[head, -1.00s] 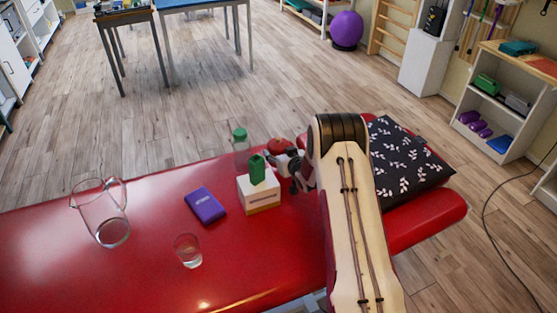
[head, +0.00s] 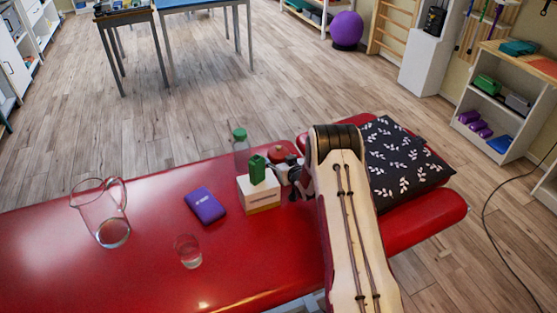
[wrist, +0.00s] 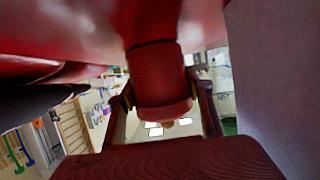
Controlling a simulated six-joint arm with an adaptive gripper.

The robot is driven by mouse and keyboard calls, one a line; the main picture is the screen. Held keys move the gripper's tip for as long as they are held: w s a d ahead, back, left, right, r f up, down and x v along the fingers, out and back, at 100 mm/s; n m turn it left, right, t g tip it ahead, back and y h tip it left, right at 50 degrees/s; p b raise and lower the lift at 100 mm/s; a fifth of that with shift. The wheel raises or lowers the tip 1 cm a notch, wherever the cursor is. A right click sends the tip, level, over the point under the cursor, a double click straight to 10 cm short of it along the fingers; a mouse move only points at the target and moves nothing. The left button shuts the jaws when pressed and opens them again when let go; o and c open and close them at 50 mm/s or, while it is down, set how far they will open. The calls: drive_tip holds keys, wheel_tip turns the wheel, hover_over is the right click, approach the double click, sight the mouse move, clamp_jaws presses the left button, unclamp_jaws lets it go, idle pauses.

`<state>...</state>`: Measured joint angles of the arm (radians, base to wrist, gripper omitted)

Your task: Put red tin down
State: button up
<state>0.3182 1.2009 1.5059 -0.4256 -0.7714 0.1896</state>
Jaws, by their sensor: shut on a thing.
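The red tin (head: 277,153) shows in the head view behind the white box, partly hidden by the box and my gripper. My gripper (head: 287,170) is shut on it. In the wrist view the red tin (wrist: 162,85) sits between the two fingers (wrist: 164,108), with the glossy red couch top (wrist: 100,25) close against its end. I cannot tell whether tin and couch touch. In the head view the red couch (head: 130,265) spreads to the left and front of the gripper.
The white box (head: 259,194) with a green carton (head: 257,170) on it stands just left of my gripper. A green-capped bottle (head: 240,147) stands behind it. A purple pack (head: 205,206), a glass (head: 187,251) and a jug (head: 104,213) are further left. A patterned pillow (head: 404,165) lies right.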

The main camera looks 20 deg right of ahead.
sight(281, 156)
drive_tip(key=o, duration=1)
drive_tip(key=shift+f, duration=0.15)
drive_tip(key=shift+s+r, duration=0.1)
drive_tip(key=shift+r, duration=0.1)
drive_tip(key=shift+v, duration=1.4)
drive_tip(key=shift+r, duration=3.55)
